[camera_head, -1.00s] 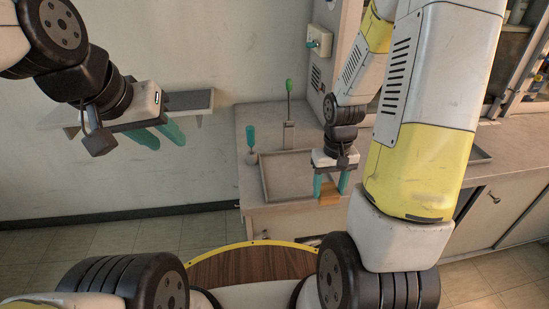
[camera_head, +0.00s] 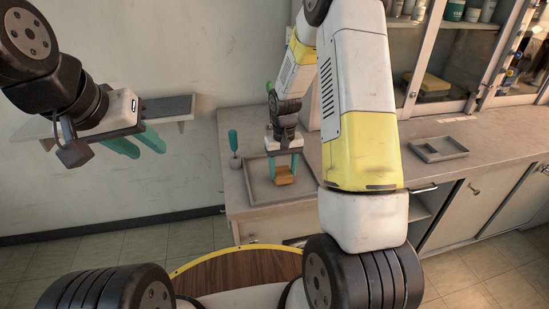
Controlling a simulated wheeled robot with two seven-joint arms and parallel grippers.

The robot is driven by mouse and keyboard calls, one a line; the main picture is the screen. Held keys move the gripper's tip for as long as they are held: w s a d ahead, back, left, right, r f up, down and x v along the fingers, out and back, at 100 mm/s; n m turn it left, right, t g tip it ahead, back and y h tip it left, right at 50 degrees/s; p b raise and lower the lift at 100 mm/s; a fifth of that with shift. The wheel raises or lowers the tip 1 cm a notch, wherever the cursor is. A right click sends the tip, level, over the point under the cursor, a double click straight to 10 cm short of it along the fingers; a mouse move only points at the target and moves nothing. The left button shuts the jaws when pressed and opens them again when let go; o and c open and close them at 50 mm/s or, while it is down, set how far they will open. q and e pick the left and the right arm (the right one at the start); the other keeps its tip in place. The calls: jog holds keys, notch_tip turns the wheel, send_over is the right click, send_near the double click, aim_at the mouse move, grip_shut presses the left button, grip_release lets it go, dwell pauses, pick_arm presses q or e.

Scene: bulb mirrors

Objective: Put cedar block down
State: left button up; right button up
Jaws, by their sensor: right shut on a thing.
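The cedar block (camera_head: 285,180) is a small orange-brown block between the teal fingers of my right gripper (camera_head: 284,172). My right gripper is shut on it, pointing down over the shallow grey tray (camera_head: 254,187) on the counter. I cannot tell whether the block touches the tray floor. My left gripper (camera_head: 140,143) is at the left in front of the wall shelf, its teal fingers apart and nothing visible between them.
A teal-handled tool (camera_head: 233,142) stands at the tray's left. A wall shelf (camera_head: 175,108) is behind my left gripper. A cabinet with jars and a yellow item (camera_head: 428,83) stands at the back right.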

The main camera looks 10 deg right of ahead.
jog(key=shift+f, duration=0.45)
jog(key=shift+f, duration=0.15)
jog(key=o, duration=1.4)
